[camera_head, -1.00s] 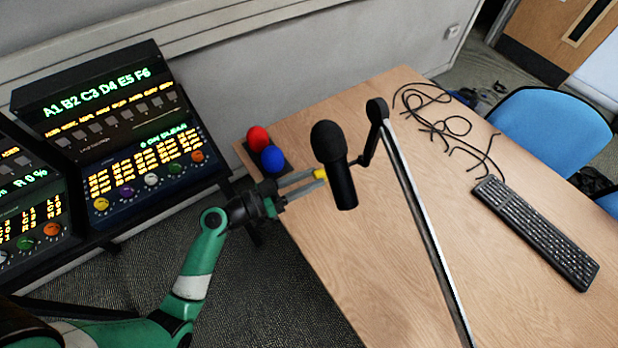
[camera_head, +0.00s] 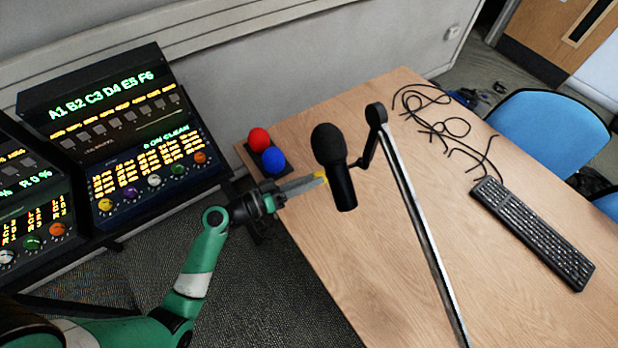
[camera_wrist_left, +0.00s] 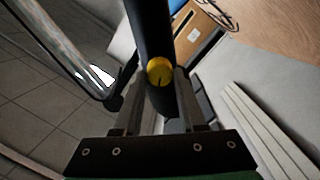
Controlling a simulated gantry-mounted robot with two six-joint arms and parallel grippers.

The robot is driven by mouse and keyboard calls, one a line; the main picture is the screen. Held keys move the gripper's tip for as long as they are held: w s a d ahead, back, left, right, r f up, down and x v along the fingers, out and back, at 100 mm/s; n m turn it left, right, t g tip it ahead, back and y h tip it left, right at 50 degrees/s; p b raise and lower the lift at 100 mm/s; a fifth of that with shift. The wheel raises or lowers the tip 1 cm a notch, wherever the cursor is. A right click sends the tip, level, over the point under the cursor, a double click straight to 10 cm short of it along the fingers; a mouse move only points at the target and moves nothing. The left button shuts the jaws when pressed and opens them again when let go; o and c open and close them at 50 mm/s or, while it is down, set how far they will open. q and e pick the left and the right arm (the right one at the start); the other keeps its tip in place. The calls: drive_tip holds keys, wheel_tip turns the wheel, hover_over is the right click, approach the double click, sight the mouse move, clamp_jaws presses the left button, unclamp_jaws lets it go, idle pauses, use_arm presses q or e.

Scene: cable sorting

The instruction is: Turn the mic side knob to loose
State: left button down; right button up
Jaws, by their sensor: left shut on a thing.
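The black microphone (camera_head: 340,180) hangs upright from its boom arm (camera_head: 420,215) above the table. Its yellow side knob (camera_head: 319,177) faces my left gripper (camera_head: 318,178). In the left wrist view the knob (camera_wrist_left: 160,72) is a yellow disc with a dark pointer line that points down, on the black mic body (camera_wrist_left: 150,25). The fingers of my left gripper (camera_wrist_left: 162,80) lie on either side of the knob and are shut on it. In the head view the fingers partly cover the knob. My right gripper is not in view.
A red ball (camera_head: 259,139) and a blue ball (camera_head: 273,159) sit on a dark base at the table's left corner. Black cables (camera_head: 440,125) and a keyboard (camera_head: 530,235) lie to the right. Lit control panels (camera_head: 125,140) stand at left. The table (camera_head: 380,280) is clear in front.

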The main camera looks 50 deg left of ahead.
use_arm(q)
drive_tip(key=n+p, duration=0.2)
drive_tip(key=n, duration=0.3)
drive_tip(key=n+p, duration=0.3)
drive_tip(key=n, duration=0.3)
drive_tip(key=shift+a+f+n+g+h, duration=0.1)
drive_tip(key=shift+n+g+h, duration=0.2)
drive_tip(key=shift+h, duration=0.1)
idle(0.3)
drive_tip(key=shift+c, duration=2.4)
unclamp_jaws()
